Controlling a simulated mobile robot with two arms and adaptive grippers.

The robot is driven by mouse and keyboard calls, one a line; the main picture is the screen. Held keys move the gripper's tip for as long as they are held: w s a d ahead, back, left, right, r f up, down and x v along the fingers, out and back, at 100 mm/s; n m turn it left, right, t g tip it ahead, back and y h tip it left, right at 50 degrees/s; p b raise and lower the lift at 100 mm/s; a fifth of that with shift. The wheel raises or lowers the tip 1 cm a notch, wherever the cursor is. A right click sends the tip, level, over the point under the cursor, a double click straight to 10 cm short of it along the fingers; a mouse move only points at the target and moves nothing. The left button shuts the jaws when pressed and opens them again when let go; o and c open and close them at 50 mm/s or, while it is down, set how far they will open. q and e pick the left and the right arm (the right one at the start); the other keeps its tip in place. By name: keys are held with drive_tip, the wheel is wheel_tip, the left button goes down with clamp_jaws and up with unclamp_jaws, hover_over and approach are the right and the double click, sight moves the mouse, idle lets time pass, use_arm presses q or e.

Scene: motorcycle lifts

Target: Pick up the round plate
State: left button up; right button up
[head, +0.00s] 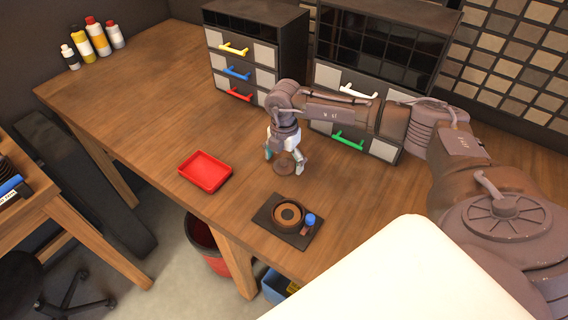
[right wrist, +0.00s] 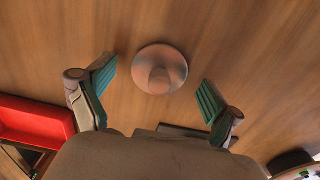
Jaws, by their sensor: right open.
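The round plate (head: 283,167) is a small brown disc lying on the wooden workbench, partly hidden under my right gripper in the head view. In the right wrist view the plate (right wrist: 159,69) shows as a brownish disc with a raised knob-like middle. My right gripper (head: 285,161) points down over the plate with its fingers apart. In the right wrist view the open fingers (right wrist: 158,92) stand on either side of the plate's near edge, with a gap on both sides. Nothing is between the pads. My left gripper is not in view.
A red tray (head: 205,171) lies to the left. A dark board (head: 262,217) with a round ring (head: 288,213) and a blue-topped item (head: 310,220) lies in front. Drawer cabinets (head: 255,50) stand behind. Several bottles (head: 97,36) stand far left. The bench's left half is mostly clear.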

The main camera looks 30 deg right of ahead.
drive_tip(key=c, duration=1)
drive_tip(key=shift+s+a, duration=0.1)
drive_tip(key=shift+s, duration=0.15)
clamp_jaws()
